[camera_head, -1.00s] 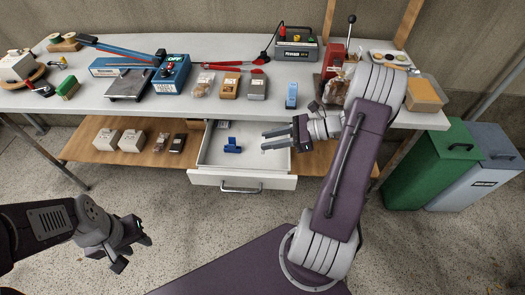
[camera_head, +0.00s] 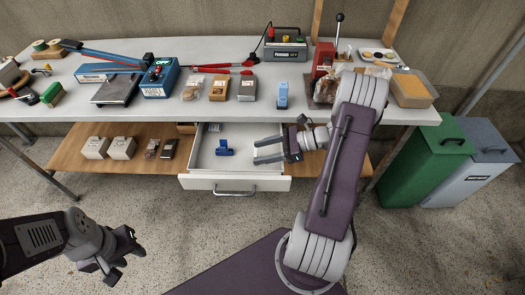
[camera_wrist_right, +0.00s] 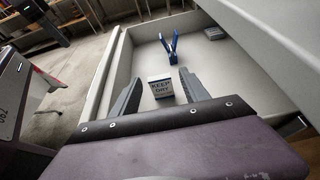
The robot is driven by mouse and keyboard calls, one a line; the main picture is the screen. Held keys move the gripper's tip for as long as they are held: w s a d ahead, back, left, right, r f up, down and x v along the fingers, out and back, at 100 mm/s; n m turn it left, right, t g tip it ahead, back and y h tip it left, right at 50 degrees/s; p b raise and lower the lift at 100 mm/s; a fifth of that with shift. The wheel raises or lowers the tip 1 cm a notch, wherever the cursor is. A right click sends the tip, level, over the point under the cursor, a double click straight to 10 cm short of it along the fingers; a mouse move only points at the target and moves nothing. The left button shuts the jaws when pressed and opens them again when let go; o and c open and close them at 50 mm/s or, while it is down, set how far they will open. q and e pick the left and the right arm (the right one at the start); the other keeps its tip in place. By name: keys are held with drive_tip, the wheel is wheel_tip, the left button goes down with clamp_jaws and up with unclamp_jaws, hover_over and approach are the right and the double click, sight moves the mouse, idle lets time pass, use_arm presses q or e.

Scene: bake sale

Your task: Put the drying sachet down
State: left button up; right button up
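The drying sachet (camera_wrist_right: 160,88), a small pale packet with dark "KEEP DRY" lettering, shows in the right wrist view. It is inside the open drawer, between my right gripper's fingers, with a gap on each side. My right gripper (camera_head: 268,151) is open over the right part of the drawer (camera_head: 232,184); its fingers also show in the right wrist view (camera_wrist_right: 160,90). I cannot make out the sachet clearly in the head view. My left gripper (camera_head: 122,256) is open and empty above the floor at the lower left.
A blue clip-like object (camera_head: 224,148) lies in the drawer, left of my right gripper. The drawer hangs under the white table (camera_head: 225,109), whose edge is close above my right gripper. Green (camera_head: 432,165) and grey (camera_head: 478,178) bins stand at the right.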

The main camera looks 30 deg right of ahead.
drive_tip(key=shift+r, duration=0.25)
drive_tip(key=p+v, duration=0.2)
drive_tip(key=v, duration=1)
drive_tip(key=shift+p, duration=0.4)
